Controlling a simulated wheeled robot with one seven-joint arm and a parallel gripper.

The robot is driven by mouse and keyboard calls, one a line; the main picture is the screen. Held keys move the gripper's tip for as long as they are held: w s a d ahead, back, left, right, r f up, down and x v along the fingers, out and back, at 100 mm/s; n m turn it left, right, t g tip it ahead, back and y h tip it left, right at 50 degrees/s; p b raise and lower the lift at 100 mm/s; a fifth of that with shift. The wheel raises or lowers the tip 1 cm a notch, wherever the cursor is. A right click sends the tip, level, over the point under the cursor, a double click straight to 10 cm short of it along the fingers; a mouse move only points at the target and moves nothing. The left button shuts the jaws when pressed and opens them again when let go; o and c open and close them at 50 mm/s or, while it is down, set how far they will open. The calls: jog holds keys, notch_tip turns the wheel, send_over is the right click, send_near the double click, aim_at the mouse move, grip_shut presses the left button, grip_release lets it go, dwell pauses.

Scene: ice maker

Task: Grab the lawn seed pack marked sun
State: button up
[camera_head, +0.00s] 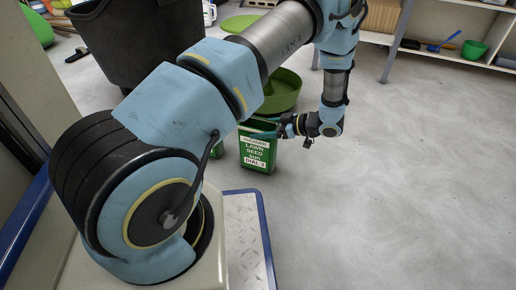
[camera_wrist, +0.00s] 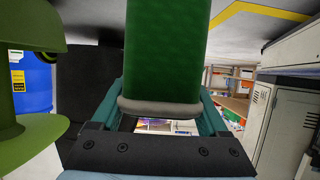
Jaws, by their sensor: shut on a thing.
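The green lawn seed pack (camera_head: 257,150) has a white label reading "LAWN SEED sun DIAL 3". It stands upright at the floor beside my base in the head view. My gripper (camera_head: 278,129) is at its upper edge, coming from the right. In the wrist view the green pack (camera_wrist: 166,50) lies between my two teal fingers, its pale rim close to the palm. My gripper (camera_wrist: 165,92) is shut on the pack. I cannot tell whether the pack touches the floor.
Another green item (camera_head: 217,149) shows partly behind my arm, just left of the pack; its label is hidden. A low shelf (camera_head: 440,57) is at the back right. Floor on the right is clear.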

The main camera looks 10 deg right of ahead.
grip_shut()
jog(key=shift+r, duration=0.1)
dwell(0.6)
